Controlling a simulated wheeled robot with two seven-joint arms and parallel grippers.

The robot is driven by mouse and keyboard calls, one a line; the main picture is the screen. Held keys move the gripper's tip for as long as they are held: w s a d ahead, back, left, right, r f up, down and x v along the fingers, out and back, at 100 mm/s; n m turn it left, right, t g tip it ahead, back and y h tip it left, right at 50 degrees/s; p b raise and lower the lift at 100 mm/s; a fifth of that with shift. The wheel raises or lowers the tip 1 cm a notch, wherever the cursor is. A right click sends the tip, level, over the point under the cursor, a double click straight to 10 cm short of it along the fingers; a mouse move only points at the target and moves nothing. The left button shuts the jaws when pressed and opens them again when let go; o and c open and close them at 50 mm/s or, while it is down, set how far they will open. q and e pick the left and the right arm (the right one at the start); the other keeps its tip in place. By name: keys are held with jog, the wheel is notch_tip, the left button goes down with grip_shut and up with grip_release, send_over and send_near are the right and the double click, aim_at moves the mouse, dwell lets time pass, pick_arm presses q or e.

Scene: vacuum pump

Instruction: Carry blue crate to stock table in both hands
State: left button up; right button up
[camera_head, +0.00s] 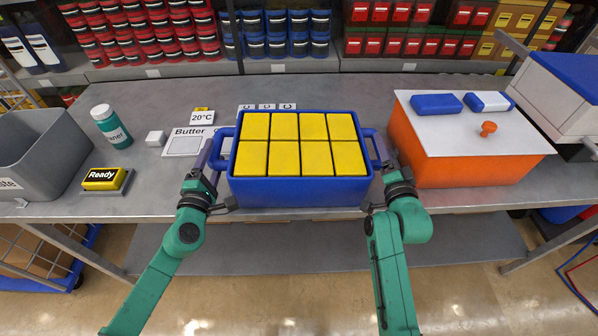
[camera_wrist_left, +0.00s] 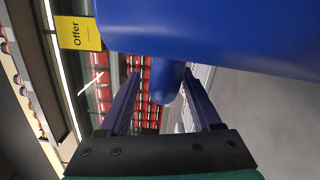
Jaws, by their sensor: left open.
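The blue crate (camera_head: 300,192) sits at the front edge of a grey table (camera_head: 150,208), filled with several yellow blocks (camera_head: 286,127). It has a blue handle on each side. My left gripper (camera_head: 211,158) is at the left handle. In the left wrist view, my left gripper (camera_wrist_left: 165,98) is open, with the rounded blue handle (camera_wrist_left: 167,85) between its fingers, and the crate wall (camera_wrist_left: 225,35) spans the top. My right gripper (camera_head: 387,160) is at the right handle; its fingers are mostly hidden. I cannot tell which table is the stock table.
An orange box (camera_head: 465,170) with a white lid stands close on the right. Shelves (camera_head: 280,67) of red and blue containers line the back.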

aim_at(208, 169)
pick_arm(q)
jog(key=s, duration=0.5)
jog(key=shift+s+a, duration=0.15)
jog(key=shift+s, duration=0.25)
pick_arm(e)
jog(key=shift+r, duration=0.1)
pick_arm(q)
jog(key=shift+s, duration=0.25)
jog(key=shift+w, duration=0.15)
pick_arm(e)
jog(key=s, duration=1.2)
jog(key=shift+d, duration=0.2)
jog(key=shift+s, duration=0.1)
